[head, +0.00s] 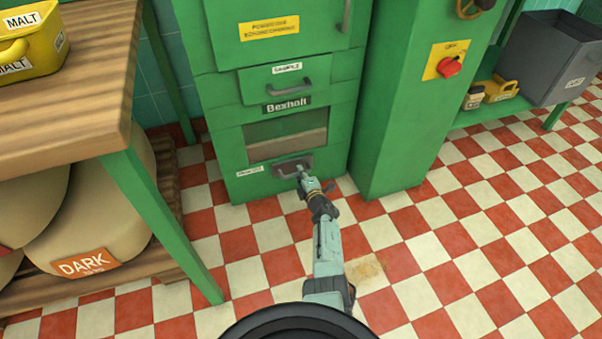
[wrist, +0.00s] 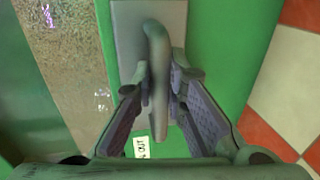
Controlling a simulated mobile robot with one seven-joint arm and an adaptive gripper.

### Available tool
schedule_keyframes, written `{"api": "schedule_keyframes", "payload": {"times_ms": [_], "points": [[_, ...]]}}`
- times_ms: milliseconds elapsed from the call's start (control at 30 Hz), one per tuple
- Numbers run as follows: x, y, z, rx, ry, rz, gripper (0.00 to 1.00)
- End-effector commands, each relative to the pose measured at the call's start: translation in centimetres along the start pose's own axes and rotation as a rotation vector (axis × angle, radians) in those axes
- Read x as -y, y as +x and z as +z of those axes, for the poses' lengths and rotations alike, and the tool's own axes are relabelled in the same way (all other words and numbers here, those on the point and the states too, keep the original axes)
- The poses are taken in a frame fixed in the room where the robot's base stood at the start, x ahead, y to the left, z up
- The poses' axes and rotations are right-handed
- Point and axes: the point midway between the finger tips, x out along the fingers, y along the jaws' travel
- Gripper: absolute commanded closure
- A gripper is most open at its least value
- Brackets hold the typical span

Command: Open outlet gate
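The outlet gate shows in the head view as a grey plate with a bar handle (head: 292,165), low on the front of the green machine. A small white label sits to its left. In the wrist view the bar handle (wrist: 158,62) stands out from its grey plate (wrist: 127,30), and a label ending in "OUT" (wrist: 142,147) shows below. My gripper (head: 302,178) is at the handle. In the wrist view my gripper (wrist: 160,88) has its fingers apart, one on each side of the bar. Whether either finger touches the bar is unclear.
Above the gate are a window (head: 287,135) and a sample drawer (head: 290,82). A wooden table (head: 75,70) with sacks (head: 95,225) below stands left. A green column with a red knob (head: 449,66) stands right. The checkered floor is clear at right.

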Motion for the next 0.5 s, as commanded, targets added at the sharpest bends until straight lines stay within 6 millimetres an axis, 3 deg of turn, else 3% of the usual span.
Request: {"api": "schedule_keyframes", "payload": {"times_ms": [133,500], "points": [[0.00,0.00,0.00,0.000,0.000,0.000,1.00],[-0.01,0.01,-0.01,0.000,0.000,0.000,1.00]]}}
